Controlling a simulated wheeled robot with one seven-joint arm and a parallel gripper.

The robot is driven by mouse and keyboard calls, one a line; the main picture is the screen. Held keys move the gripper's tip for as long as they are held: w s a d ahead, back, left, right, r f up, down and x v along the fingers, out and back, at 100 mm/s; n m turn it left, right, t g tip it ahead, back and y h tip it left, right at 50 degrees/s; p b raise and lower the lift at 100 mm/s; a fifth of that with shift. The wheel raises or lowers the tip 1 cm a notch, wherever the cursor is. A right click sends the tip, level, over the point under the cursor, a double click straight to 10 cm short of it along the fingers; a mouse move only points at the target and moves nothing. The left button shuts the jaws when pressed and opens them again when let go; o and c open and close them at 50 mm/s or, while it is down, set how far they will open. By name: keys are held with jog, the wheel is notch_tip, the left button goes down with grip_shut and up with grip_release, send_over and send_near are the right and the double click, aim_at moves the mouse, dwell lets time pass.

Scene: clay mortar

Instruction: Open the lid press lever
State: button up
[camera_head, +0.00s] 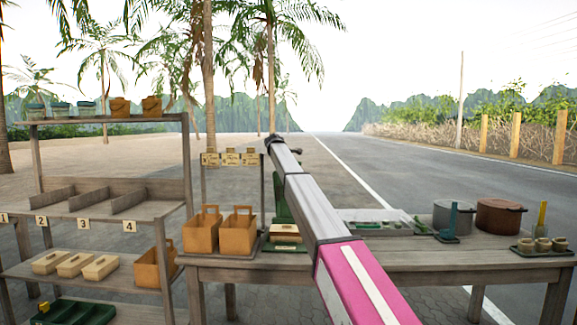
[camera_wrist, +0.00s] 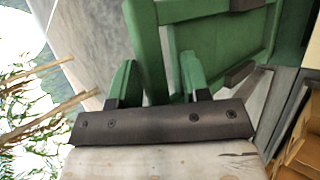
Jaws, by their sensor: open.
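The green lid press (camera_head: 283,205) stands on the table behind my arm in the camera_head view, with a box-like wooden piece (camera_head: 285,231) at its base. My arm hides part of it. In the wrist view the green press frame (camera_wrist: 215,40) fills the upper middle and right. My gripper (camera_wrist: 155,62) shows there with two green fingers apart, open. A green bar of the press (camera_wrist: 146,45) appears between or just beyond the fingers; I cannot tell whether they touch it. Which part is the lever is unclear. My gripper is hidden in the camera_head view.
Two orange-brown carriers (camera_head: 238,232) stand left of the press on the table (camera_head: 430,257). A pale tray (camera_head: 375,216), a grey pot (camera_head: 453,217) and a brown pot (camera_head: 499,215) stand right. A shelf rack (camera_head: 160,208) is at left.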

jog(key=v, duration=1)
jog(key=shift+s+a+r, duration=0.2)
jog(key=shift+s+r, duration=0.05)
